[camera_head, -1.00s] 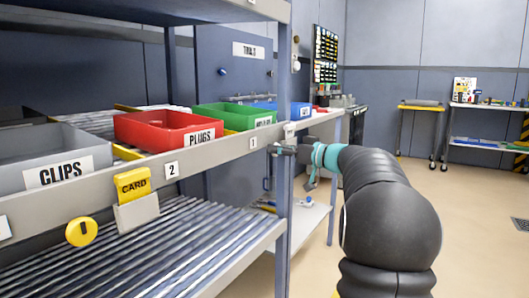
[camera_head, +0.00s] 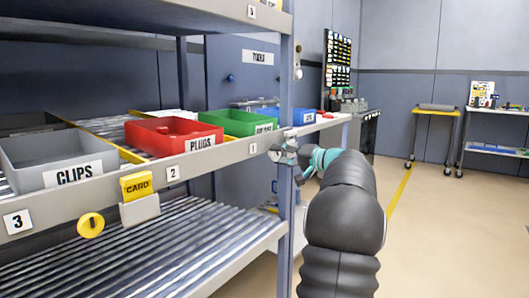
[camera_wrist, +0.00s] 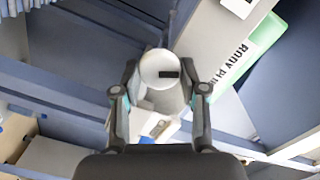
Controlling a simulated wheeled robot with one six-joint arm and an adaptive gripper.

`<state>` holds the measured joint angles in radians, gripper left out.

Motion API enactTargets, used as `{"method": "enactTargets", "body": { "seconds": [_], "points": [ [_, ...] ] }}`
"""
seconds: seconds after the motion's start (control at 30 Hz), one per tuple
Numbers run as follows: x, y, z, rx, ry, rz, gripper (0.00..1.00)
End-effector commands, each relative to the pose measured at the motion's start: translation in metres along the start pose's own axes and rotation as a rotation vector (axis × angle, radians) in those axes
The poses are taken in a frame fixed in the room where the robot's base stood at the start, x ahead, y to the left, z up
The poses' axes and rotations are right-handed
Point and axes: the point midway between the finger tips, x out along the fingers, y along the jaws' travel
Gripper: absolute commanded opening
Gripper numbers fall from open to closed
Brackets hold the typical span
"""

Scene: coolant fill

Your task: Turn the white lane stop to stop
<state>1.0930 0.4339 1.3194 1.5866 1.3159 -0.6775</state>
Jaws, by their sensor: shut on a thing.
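The white lane stop (camera_wrist: 158,66) is a round white knob with a short dark mark on its face, lying sideways and to the right of its middle in the wrist view. My gripper (camera_wrist: 160,82) has one finger on each side of the knob and is shut on it. In the head view my gripper (camera_head: 286,153) is at the shelf's front rail, by the right post. There the fingers mostly hide the white stop, and its mark cannot be made out.
A yellow lane stop (camera_head: 91,225) and a yellow card in a holder (camera_head: 138,187) are on the rail further left. Grey CLIPS (camera_head: 60,160), red PLUGS (camera_head: 172,138) and green (camera_head: 236,123) bins stand on the shelf. The blue post (camera_head: 286,100) is close to my gripper. Open floor lies right.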

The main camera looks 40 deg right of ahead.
Motion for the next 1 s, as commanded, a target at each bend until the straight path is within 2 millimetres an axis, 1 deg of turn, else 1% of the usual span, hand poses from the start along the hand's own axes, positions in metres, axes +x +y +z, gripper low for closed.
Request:
{"method": "enactTargets", "body": {
  "seconds": [0.13, 0.3, 0.5, 0.73, 1.0],
  "points": [
    [-0.0055, 0.0014, -0.0036, 0.136, -0.008, -0.007, 0.0],
    [-0.0057, 0.0027, -0.0038, 0.275, -0.018, -0.019, 0.0],
    [-0.0048, 0.0041, -0.0033, 0.399, -0.029, -0.031, 0.0],
    [-0.004, 0.0047, -0.0028, 0.482, -0.035, -0.039, 0.0],
    [-0.0033, 0.0051, -0.0022, 0.513, -0.038, -0.042, 0.0]
  ]
}}
